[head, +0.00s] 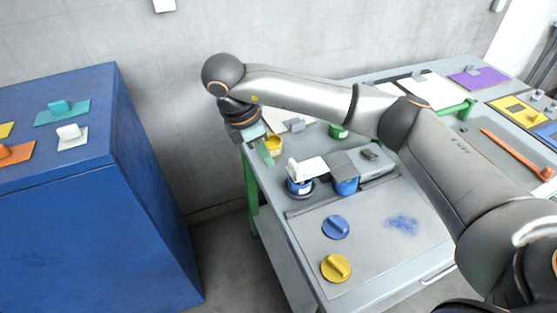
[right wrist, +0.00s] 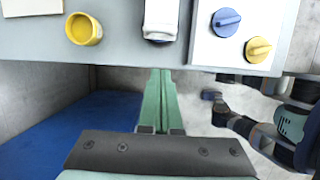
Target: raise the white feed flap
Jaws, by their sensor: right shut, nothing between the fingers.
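The white feed flap (head: 312,166) shows in the head view as a small tilted white plate beside a grey block on the workbench, above a blue round part (head: 299,187). In the right wrist view a white piece (right wrist: 160,18) at the top edge looks like the flap; it is cut off there. My right gripper (head: 267,158), with green fingers, is shut and empty at the bench's far left edge, left of the flap and apart from it. The right wrist view shows its fingers (right wrist: 155,100) together, pointing toward the bench edge. My left gripper is not in view.
A yellow cup (head: 273,145) stands close to my right gripper. A blue knob (head: 335,227) and a yellow knob (head: 336,267) sit on the front panel. A blue cabinet (head: 90,220) stands at left, with a floor gap between it and the bench (head: 385,270).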

